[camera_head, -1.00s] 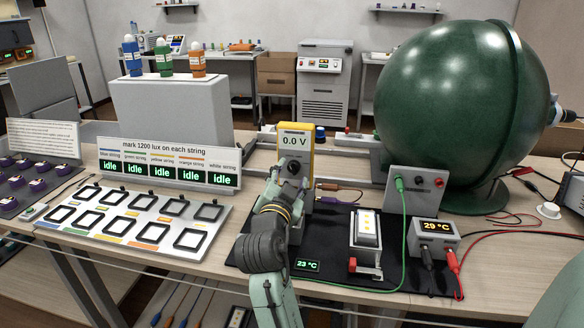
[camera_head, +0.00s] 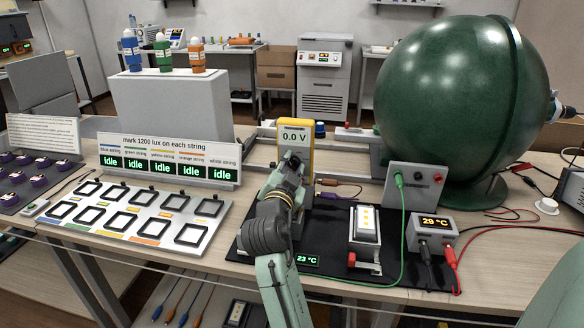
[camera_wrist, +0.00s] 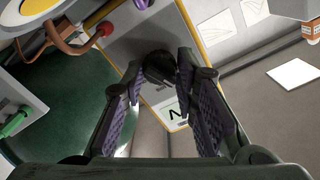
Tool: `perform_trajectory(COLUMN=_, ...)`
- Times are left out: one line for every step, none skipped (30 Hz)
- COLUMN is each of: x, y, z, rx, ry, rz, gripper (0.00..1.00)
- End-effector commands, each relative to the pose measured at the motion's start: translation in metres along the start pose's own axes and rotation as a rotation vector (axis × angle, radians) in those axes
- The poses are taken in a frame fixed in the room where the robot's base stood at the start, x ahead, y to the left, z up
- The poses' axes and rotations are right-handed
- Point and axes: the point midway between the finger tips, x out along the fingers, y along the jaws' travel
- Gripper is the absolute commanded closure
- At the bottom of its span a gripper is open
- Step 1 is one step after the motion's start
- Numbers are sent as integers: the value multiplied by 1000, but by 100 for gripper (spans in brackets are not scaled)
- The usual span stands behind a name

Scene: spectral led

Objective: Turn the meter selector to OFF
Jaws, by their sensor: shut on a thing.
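The yellow-edged meter (camera_head: 296,133) stands upright at the back of the black mat, its display reading 0.0 V. Its dark round selector knob (camera_wrist: 158,67) sits on the grey face below the display, and in the wrist view it lies between the fingertips. My gripper (camera_head: 291,161) is at the meter's front, shut on the knob, and hides most of it in the head view. The wrist view shows the purple-padded fingers on either side of the knob. The knob's pointer and the position labels cannot be read.
A large green sphere (camera_head: 452,100) and a grey panel with a green lead (camera_head: 417,188) stand to the right. A 29 °C display box (camera_head: 436,232) and a white lamp block (camera_head: 365,226) sit on the mat (camera_head: 330,270). A sign board with idle displays (camera_head: 168,160) is left.

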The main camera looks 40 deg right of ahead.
Motion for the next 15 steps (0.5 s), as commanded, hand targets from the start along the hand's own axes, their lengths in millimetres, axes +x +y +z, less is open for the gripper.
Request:
perform_trajectory(x=0, y=0, z=0, rx=0, ry=0, rz=0, gripper=84)
perform_trajectory(x=0, y=0, z=0, rx=0, ry=0, rz=0, gripper=86)
perform_trajectory(x=0, y=0, z=0, rx=0, ry=0, rz=0, gripper=89)
perform_trajectory(x=0, y=0, z=0, rx=0, ry=0, rz=1, gripper=91)
perform_trajectory(x=0, y=0, z=0, rx=0, ry=0, rz=1, gripper=93)
perform_trajectory(x=0, y=0, z=0, rx=0, ry=0, rz=1, gripper=96)
perform_trajectory(x=0, y=0, z=0, rx=0, ry=0, rz=1, gripper=98)
perform_trajectory(x=0, y=0, z=0, rx=0, ry=0, rz=1, gripper=100)
perform_trajectory(x=0, y=0, z=0, rx=0, ry=0, rz=1, gripper=100)
perform_trajectory(x=0, y=0, z=0, rx=0, ry=0, rz=1, gripper=100)
perform_trajectory(x=0, y=0, z=0, rx=-1, ry=0, rz=1, gripper=100)
perform_trajectory(x=0, y=0, z=0, rx=-2, ry=0, rz=1, gripper=100)
perform_trajectory(x=0, y=0, z=0, rx=-5, ry=0, rz=1, gripper=100)
perform_trajectory(x=0, y=0, z=0, rx=-8, ry=0, rz=1, gripper=100)
perform_trajectory(x=0, y=0, z=0, rx=-15, ry=0, rz=1, gripper=100)
